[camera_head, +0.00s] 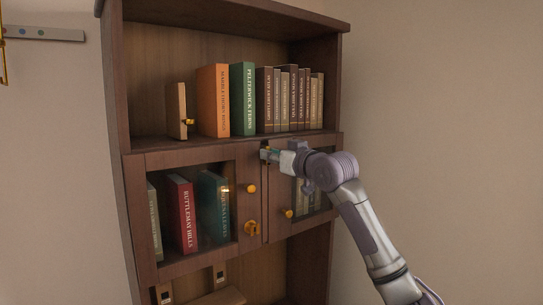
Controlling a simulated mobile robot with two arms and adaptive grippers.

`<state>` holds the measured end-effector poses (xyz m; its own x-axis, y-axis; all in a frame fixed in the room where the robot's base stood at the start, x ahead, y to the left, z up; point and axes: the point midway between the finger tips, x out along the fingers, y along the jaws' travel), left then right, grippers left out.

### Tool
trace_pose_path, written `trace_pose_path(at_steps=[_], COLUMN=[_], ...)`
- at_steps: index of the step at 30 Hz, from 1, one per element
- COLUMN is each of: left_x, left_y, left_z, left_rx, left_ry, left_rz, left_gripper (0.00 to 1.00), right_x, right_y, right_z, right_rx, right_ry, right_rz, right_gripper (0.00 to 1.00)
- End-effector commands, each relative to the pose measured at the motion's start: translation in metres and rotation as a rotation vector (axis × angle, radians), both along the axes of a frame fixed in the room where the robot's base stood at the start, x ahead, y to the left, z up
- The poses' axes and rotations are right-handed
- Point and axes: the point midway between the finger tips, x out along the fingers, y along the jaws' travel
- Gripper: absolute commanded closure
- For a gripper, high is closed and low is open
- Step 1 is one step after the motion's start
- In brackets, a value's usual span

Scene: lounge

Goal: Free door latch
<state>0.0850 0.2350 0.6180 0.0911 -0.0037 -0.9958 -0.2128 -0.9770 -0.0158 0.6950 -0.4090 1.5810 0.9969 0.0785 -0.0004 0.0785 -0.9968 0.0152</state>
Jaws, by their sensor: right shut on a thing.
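A wooden cabinet has two glass-fronted doors, a left door (140,215) and a right door (279,232). My right gripper (267,154) is at the top of the seam between them, just under the shelf edge. It is shut on a small part there, which looks like the door latch; the fingers mostly hide it. A yellow lock-like fitting (251,228) sits low on the left door's edge. My left gripper is not in view.
Above the doors, an open shelf (155,143) holds an orange book (213,100), a green book (243,98) and several brown books (290,98). More books, including a red one (182,215), stand behind the glass. My right arm crosses in front of the right door.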

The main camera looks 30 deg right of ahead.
Motion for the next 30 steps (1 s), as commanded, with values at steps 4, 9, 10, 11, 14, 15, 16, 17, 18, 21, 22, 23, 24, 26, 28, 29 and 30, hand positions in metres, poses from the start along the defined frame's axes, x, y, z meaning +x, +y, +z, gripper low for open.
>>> trace_pose_path(at_steps=[4,9,10,11,14,15,16,17,18,21,22,23,24,26,28,29,30], left_x=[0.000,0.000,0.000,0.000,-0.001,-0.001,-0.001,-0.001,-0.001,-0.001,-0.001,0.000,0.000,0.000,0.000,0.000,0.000], left_y=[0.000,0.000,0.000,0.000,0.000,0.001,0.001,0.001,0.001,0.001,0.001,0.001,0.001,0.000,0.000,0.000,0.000], left_z=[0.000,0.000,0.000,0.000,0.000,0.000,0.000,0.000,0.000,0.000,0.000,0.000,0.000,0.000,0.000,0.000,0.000], left_rx=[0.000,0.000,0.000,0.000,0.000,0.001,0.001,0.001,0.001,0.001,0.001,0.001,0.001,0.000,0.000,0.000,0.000], left_ry=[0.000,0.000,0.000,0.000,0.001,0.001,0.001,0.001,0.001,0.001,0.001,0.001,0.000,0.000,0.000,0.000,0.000], left_rz=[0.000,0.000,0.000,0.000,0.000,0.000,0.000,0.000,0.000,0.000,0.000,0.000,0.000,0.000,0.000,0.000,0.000], left_gripper=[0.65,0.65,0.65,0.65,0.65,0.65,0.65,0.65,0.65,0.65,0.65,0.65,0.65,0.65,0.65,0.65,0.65], right_x=[0.000,0.000,0.000,0.000,0.000,-0.001,-0.002,-0.004,-0.008,-0.023,-0.029,-0.035,-0.044,-0.057,-0.072,-0.078,-0.086], right_y=[0.000,0.000,0.000,0.000,0.000,0.000,-0.001,-0.001,-0.002,-0.003,-0.003,-0.004,-0.005,-0.005,-0.007,-0.007,-0.008], right_z=[-0.001,0.000,0.000,0.000,0.000,0.000,0.000,0.000,0.000,-0.001,-0.001,-0.001,-0.001,-0.001,-0.002,-0.002,-0.001], right_rx=[-0.002,-0.001,-0.001,-0.001,0.000,0.000,0.000,-0.001,-0.001,-0.003,-0.005,-0.005,-0.004,-0.005,-0.005,-0.003,-0.005], right_ry=[0.002,0.001,0.001,0.001,0.000,0.000,0.000,0.000,-0.001,0.000,0.000,0.000,0.001,0.002,0.002,0.002,0.002], right_rz=[0.000,0.000,0.000,0.000,0.000,0.000,-0.001,-0.001,-0.001,-0.002,-0.002,-0.003,-0.003,-0.002,-0.003,-0.003,-0.003], right_gripper=[0.71,0.60,0.60,0.60,0.60,0.60,0.60,0.60,0.60,0.60,0.60,0.60,0.60,0.60,0.60,0.60,0.60])
